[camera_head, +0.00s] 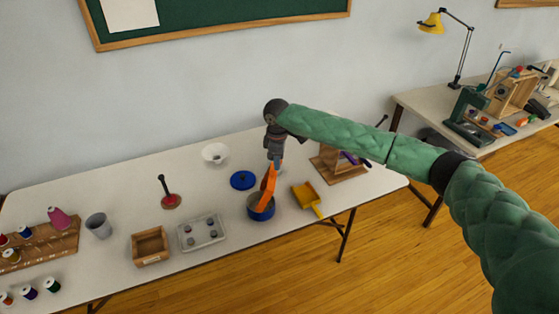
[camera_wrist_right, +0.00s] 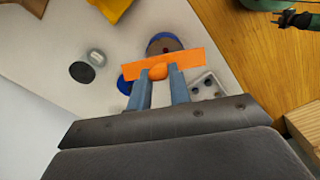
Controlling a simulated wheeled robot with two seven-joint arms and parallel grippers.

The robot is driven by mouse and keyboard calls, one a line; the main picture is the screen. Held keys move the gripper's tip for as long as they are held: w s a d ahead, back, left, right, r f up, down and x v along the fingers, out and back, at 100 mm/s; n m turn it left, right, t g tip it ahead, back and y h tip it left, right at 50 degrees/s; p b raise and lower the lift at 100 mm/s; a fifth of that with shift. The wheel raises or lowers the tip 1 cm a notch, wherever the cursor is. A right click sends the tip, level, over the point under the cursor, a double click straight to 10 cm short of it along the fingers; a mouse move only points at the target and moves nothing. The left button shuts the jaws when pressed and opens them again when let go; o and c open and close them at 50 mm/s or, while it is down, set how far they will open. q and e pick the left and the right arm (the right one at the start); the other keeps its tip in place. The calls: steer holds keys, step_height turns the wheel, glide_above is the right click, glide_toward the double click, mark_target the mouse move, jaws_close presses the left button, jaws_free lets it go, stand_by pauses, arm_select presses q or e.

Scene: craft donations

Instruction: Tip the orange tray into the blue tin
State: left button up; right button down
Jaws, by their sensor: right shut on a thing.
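My right gripper (camera_head: 277,161) is shut on the orange tray (camera_head: 267,188). The tray hangs steeply tilted, its low end over the blue tin (camera_head: 262,212). In the right wrist view the orange tray (camera_wrist_right: 190,59) spans both fingers of the gripper (camera_wrist_right: 160,74). Beyond it, the tin (camera_wrist_right: 151,42) shows a blue rim and a dark brownish inside with a small red spot. The tray covers part of the tin's near rim. I cannot tell whether anything is left on the tray.
A blue lid (camera_head: 243,180) lies behind the tin. A yellow scoop (camera_head: 307,196) lies to its right, and a grey tray with small pieces (camera_head: 187,242) to its left. A wooden box (camera_head: 150,258) and white bowl (camera_head: 215,152) stand farther off. The table's front edge is close.

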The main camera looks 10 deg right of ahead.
steer(key=shift+a+r, duration=0.15)
steer(key=shift+a, duration=0.25)
steer(key=shift+w+a+r+h+p, duration=0.15)
steer(key=shift+a+r+h+p, duration=0.05)
steer(key=shift+a+h+p, duration=0.25)
steer(key=shift+w+a+r+h, duration=0.1)
steer(key=shift+a+h, duration=0.15)
steer(key=shift+a, duration=0.3)
arm_select(q)
steer(key=shift+s+d, duration=0.15)
steer(key=shift+s, duration=1.15)
arm_select(e)
steer(key=w+a+g+h, duration=0.1)
steer(key=a+h, duration=0.3)
steer(key=a, duration=0.5)
steer(key=shift+w+a+f+h, duration=0.2)
steer(key=shift+w+a+h, duration=0.1)
steer(key=shift+w+h, duration=0.15)
arm_select(q)
steer(key=shift+s, duration=0.3)
stand_by(0.6)
